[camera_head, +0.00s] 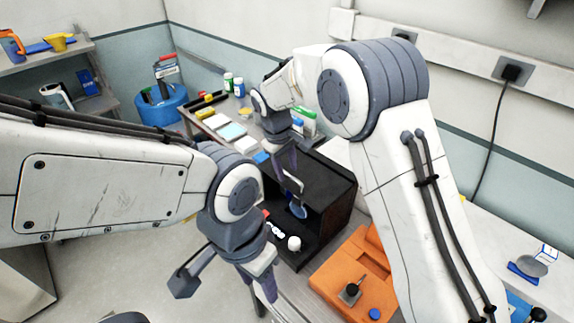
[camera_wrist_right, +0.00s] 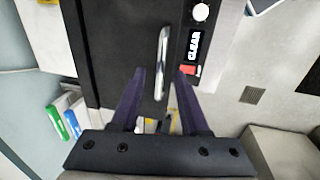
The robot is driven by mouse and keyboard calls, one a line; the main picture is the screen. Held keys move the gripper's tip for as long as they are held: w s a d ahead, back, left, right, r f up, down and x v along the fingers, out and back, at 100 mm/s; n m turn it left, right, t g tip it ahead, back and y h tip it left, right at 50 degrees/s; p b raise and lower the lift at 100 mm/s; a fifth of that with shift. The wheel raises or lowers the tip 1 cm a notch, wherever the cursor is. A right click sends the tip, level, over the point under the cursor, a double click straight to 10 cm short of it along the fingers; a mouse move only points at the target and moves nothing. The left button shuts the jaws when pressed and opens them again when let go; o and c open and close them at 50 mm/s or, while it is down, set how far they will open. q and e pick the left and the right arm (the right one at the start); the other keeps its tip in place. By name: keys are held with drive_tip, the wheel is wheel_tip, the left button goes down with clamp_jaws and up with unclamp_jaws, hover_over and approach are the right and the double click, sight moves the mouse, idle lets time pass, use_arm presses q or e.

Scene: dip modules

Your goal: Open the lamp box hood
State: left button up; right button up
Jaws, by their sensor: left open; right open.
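The lamp box (camera_head: 330,185) is a black box in the middle of the head view. Its dark hood panel (camera_wrist_right: 115,35) fills the upper part of the right wrist view and carries a silver bar handle (camera_wrist_right: 163,50). My right gripper (camera_wrist_right: 160,75) is open, its fingers on either side of the lower part of the handle. I cannot tell if they touch it. In the head view the right gripper (camera_head: 290,172) is at the box's left side, partly hiding it. My left gripper (camera_head: 226,284) is open and empty, low in front of the box.
A control strip with a white knob (camera_head: 294,243) and a "CLEAR" label (camera_wrist_right: 194,45) runs beside the hood. Bottles and trays (camera_head: 231,131) crowd the bench behind. A blue bucket (camera_head: 162,110) is farther back.

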drive_tip(key=shift+f, duration=0.25)
drive_tip(key=shift+c, duration=0.3)
clamp_jaws()
idle(1.0)
